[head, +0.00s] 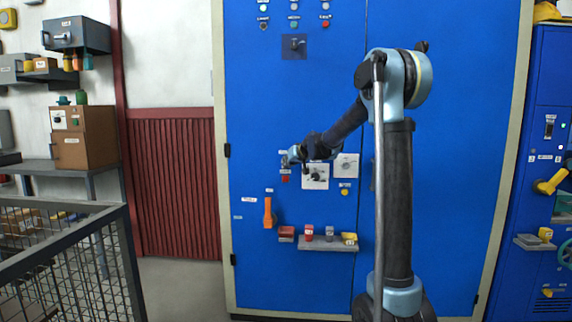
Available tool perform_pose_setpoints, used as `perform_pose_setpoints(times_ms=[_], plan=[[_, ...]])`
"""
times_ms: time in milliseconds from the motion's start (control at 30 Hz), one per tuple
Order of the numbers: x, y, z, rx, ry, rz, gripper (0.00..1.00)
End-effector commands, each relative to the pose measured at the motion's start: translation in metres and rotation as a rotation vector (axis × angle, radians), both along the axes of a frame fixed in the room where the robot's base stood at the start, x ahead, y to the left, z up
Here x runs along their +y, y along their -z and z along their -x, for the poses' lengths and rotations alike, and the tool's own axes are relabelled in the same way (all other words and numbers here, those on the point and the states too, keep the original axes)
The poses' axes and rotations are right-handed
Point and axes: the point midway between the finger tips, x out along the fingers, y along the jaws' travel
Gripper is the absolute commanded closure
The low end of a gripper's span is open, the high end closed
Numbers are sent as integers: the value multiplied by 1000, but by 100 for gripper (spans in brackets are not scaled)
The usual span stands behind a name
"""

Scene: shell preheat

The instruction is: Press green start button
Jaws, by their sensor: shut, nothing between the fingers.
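My gripper (288,158) is shut and empty in front of the blue cabinet (270,90), left of the two white dial plates. It reaches a column of small controls with a pale label above and a red button (285,179) below. A green start button cannot be made out there; the gripper covers that spot. Whether the fingertips touch the panel cannot be told. A row of small lamps or buttons, one greenish (294,22), sits high on the cabinet.
An orange handle (268,213) and a small shelf (326,246) with several coloured items sit below the gripper. A white dial plate (346,165) and a yellow button (345,191) are to its right. A wire-mesh cage (65,265) stands at lower left.

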Motion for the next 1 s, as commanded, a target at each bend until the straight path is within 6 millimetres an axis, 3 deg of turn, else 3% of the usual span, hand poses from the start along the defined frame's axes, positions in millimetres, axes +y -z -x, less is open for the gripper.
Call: perform_pose_setpoints(times_ms=[1000], plan=[[-1, -1, -10, 0, 0, 0, 100]])
